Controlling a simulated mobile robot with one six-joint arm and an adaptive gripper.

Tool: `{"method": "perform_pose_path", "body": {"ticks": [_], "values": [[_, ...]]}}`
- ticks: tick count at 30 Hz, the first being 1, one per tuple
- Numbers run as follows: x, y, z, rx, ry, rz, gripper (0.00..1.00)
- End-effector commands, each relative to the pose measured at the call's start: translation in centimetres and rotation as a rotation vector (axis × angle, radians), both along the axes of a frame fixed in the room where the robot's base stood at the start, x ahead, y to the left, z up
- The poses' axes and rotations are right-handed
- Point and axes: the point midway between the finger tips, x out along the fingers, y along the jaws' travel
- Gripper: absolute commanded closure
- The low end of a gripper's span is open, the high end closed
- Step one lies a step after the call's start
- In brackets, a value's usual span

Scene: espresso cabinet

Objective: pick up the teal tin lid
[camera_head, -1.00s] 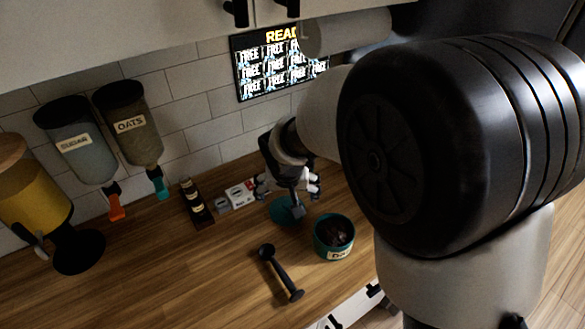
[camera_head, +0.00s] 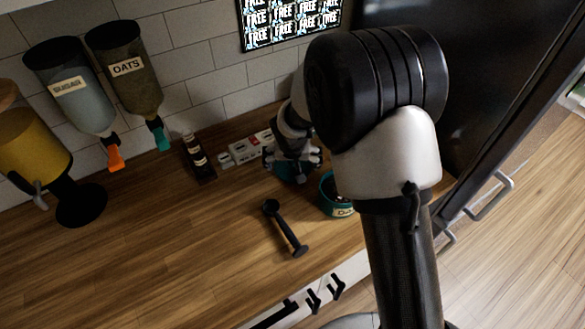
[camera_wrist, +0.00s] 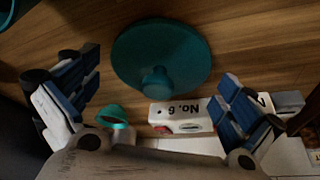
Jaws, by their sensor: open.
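The teal tin lid (camera_wrist: 165,42) lies flat on the wooden counter in the wrist view. Its round knob (camera_wrist: 157,80) faces up towards me. My gripper (camera_wrist: 155,98) is open, with one blue-padded finger on each side and nothing between them. The lid is ahead of the fingertips, with the knob nearest the gap. In the head view my gripper (camera_head: 293,168) is low over the counter and hides most of the lid. The open teal tin (camera_head: 338,207) stands just right of the gripper, partly behind my arm.
A white box marked No. 6 (camera_wrist: 180,117) lies close to the lid, and a small teal piece (camera_wrist: 112,113) shows near the left finger. A black handled tool (camera_head: 286,229) lies in front. Dispensers (camera_head: 127,75) stand left. The front-left counter is clear.

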Motion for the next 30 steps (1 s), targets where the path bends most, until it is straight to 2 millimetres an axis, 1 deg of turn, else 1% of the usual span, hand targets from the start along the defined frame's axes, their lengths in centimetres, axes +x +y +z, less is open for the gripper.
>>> {"method": "perform_pose_path", "body": {"ticks": [1,3,11,22,30], "values": [[0.22,-0.03,-0.77,0.000,0.001,-0.001,0.00],[0.43,-0.02,-1.24,0.000,0.001,-0.001,0.00],[0.56,0.00,-1.30,0.000,-0.001,-0.001,0.00],[0.53,0.00,-1.30,0.000,0.000,0.000,0.24],[0.53,0.01,-1.20,0.000,-0.001,0.000,0.25]]}}
